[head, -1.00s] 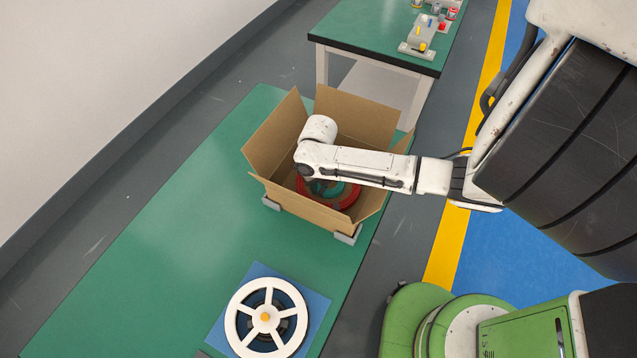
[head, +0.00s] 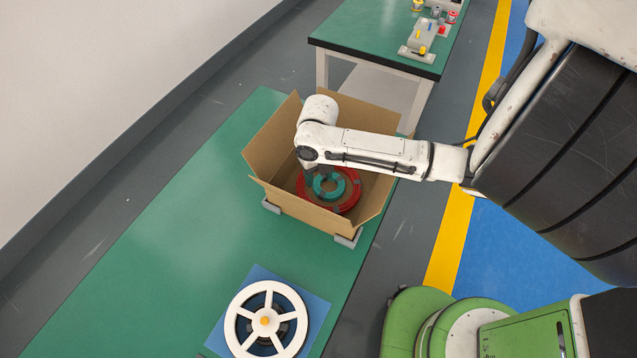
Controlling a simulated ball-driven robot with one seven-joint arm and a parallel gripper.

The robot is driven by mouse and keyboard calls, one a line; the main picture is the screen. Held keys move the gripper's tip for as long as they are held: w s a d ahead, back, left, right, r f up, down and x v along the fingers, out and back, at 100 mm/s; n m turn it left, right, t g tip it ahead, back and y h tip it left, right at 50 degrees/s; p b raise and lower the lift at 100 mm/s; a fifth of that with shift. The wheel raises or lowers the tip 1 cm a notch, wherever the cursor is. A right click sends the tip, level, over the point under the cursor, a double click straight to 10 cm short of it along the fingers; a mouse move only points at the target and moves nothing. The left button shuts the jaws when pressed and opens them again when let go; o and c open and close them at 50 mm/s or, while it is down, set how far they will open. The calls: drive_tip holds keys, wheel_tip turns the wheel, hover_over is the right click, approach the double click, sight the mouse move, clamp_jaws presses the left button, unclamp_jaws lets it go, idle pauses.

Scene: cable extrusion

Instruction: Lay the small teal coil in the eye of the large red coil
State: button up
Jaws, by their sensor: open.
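The large red coil (head: 344,206) lies flat inside an open cardboard box on the green bench. The small teal coil (head: 347,178) lies within the red coil's ring, in its eye, and looks roughly flat. My gripper (head: 311,168) is above the box at the left side of the coils, mostly hidden under my white wrist, and its fingers are hard to make out. It is open, and the teal coil shows apart from the arm at its right side. Part of the far rim of the red coil is hidden by my arm.
The cardboard box (head: 285,208) has raised flaps and sits between grey corner blocks (head: 349,238). A white spoked wheel (head: 243,320) on a blue plate stands nearer on the bench. The green bench top (head: 190,230) is clear to the left. A second table (head: 375,40) stands behind.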

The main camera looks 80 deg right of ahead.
drive_tip(key=shift+r, duration=2.8)
